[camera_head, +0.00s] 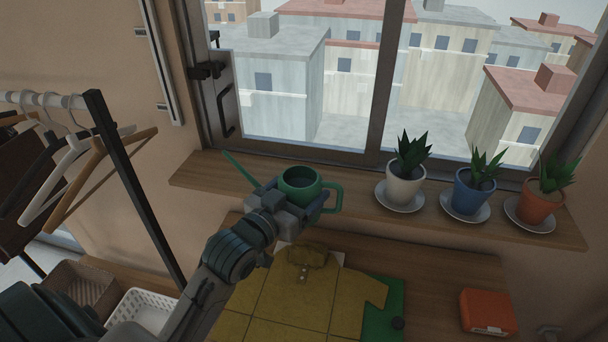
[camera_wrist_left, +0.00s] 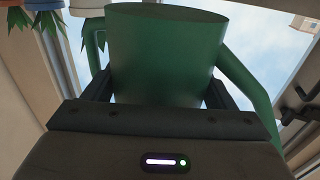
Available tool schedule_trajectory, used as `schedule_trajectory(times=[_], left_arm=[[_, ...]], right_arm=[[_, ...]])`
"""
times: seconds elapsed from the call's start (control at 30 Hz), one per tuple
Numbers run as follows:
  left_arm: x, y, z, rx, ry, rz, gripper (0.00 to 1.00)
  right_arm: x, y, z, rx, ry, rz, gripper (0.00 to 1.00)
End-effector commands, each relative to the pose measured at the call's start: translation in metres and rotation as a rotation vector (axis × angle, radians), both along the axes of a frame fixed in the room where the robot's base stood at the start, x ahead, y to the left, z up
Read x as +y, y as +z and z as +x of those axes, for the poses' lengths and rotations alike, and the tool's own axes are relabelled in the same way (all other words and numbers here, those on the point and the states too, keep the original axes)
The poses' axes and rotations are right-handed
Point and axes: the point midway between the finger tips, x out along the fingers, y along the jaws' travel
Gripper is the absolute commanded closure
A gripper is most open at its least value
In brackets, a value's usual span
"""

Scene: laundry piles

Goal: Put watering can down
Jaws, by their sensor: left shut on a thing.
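The green watering can (camera_head: 300,180) is upright at the front edge of the wooden window sill (camera_head: 350,193), left of the plants. Its spout points left and its handle is on the right. My left gripper (camera_head: 292,205) is shut on its body from the front. In the left wrist view the can (camera_wrist_left: 165,55) fills the middle between the two fingers (camera_wrist_left: 158,95). I cannot tell whether its base touches the sill. My right gripper is not in view.
White (camera_head: 405,187), blue (camera_head: 471,195) and orange (camera_head: 541,204) potted plants stand on saucers to the right. Below is a table with a folded yellow shirt (camera_head: 290,300) and an orange box (camera_head: 487,311). A clothes rack (camera_head: 130,185) and baskets (camera_head: 145,311) are left. The sill's left end is clear.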

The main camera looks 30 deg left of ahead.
Motion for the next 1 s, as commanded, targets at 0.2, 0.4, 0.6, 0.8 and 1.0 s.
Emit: schedule_trajectory(times=[0.2,0.4,0.6,0.8,1.0], left_arm=[[0.024,0.001,0.054,-0.001,0.002,0.002,0.57],[0.045,-0.005,0.1,-0.002,0.001,0.0,0.57],[0.056,-0.01,0.127,-0.002,0.001,0.0,0.57],[0.058,-0.027,0.13,0.002,0.001,-0.003,0.57],[0.058,-0.046,0.13,-0.002,0.001,-0.001,0.57]], right_arm=[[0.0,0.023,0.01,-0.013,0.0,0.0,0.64],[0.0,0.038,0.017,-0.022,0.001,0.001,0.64],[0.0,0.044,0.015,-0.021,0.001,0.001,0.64],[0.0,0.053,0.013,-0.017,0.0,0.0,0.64],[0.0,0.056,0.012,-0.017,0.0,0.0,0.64]])
